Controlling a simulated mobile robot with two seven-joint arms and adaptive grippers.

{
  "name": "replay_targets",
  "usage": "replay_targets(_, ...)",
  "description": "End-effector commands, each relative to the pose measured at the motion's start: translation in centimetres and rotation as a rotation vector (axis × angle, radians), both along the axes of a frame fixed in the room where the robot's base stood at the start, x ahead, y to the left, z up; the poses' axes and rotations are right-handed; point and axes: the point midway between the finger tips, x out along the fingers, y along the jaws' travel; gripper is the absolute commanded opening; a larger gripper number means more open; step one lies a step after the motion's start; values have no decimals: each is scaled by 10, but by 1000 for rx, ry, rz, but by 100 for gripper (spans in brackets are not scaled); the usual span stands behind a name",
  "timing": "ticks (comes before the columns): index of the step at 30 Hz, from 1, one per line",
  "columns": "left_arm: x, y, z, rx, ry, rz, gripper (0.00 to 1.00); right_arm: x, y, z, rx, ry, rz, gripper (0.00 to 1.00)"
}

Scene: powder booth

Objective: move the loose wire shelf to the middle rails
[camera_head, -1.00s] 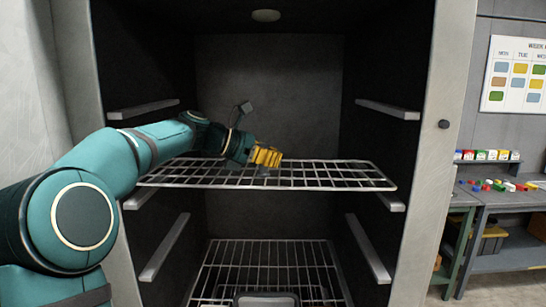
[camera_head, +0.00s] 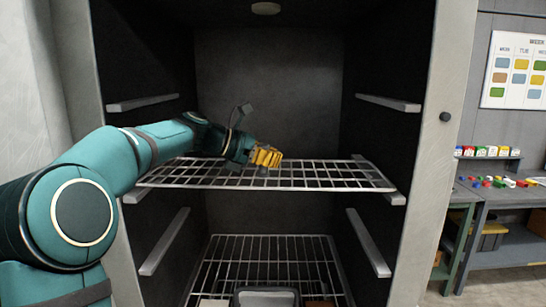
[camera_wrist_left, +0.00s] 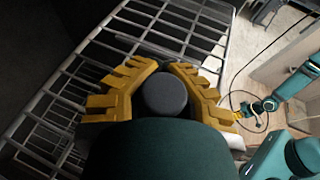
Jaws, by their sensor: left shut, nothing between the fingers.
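A wire shelf (camera_head: 330,180) lies roughly level across the cabinet. Its sides are over the middle pair of rails, whose front ends show at the left (camera_head: 134,196) and the right (camera_head: 396,198). My left gripper (camera_head: 268,157), with yellow fingers, is shut and empty at the shelf's back half. In the left wrist view its fingers (camera_wrist_left: 168,75) are over the shelf's wires (camera_wrist_left: 75,75); I cannot tell whether they touch. My right gripper (camera_wrist_left: 240,114) appears small at the right of the wrist view, too small to read.
Upper rails (camera_head: 388,103) and lower rails (camera_head: 368,243) are bare. Another wire shelf (camera_head: 270,252) lies at the bottom, with a grey-framed object (camera_head: 266,294) at its front. A workbench (camera_head: 505,197) with small coloured blocks stands outside at the right.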

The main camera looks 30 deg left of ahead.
Motion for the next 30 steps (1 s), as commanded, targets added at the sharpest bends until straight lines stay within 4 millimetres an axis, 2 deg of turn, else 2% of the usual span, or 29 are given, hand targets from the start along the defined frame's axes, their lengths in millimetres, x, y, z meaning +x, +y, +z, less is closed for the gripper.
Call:
replay_targets(16,0,0,-9,0,-3,0,0,0,0,-5,0,0,0,0)
replay_targets(17,0,0,-8,0,-3,0,6,0,0,-4,0,0,0,0)
replay_targets(18,0,0,-8,0,-3,0,20,0,0,-4,0,0,0,0)
replay_targets(20,0,0,-8,0,-3,0,39,0,0,-4,0,0,0,0)
replay_targets(30,-1,1,-9,1,1,0,39,0,0,-4,0,0,0,0)
